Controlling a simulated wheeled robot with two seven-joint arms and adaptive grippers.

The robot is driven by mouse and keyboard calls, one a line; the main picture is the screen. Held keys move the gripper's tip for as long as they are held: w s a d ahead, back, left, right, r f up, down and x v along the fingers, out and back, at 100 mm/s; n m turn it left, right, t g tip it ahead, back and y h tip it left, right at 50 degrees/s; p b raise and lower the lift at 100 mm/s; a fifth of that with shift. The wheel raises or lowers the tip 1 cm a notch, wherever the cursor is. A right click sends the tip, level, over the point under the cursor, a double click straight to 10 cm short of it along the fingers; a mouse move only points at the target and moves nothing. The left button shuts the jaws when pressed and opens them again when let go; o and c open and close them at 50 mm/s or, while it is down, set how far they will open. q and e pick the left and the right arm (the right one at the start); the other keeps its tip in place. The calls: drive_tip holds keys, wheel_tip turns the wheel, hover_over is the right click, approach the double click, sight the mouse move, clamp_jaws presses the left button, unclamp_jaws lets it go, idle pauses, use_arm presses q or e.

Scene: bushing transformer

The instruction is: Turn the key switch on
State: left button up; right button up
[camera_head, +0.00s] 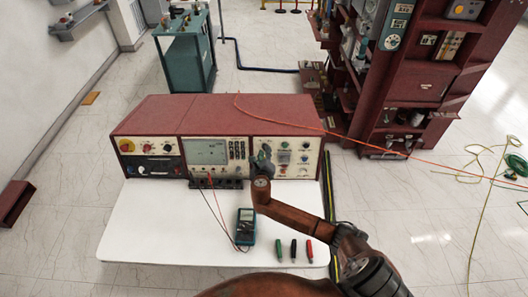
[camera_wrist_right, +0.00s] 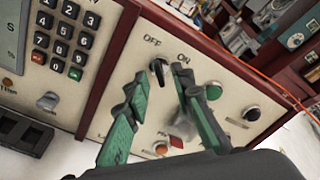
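The key switch (camera_wrist_right: 158,70) is a small black handle on the cream panel, just below the printed OFF and ON labels in the right wrist view. Its handle stands roughly toward the OFF side. My right gripper (camera_wrist_right: 162,82) has two green fingers spread apart, one on each side of the switch in that view; I cannot tell whether either touches it. In the head view my right gripper (camera_head: 262,161) is in front of the right panel section and hides the switch. My left gripper is not in view.
A keypad (camera_wrist_right: 64,35) is to the left. On the white tabletop (camera_head: 160,230) lie a multimeter (camera_head: 245,226) and several clips; its left part is clear.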

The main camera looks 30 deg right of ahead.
drive_tip(key=shift+x, duration=0.8)
drive_tip(key=shift+c, duration=0.2)
clamp_jaws()
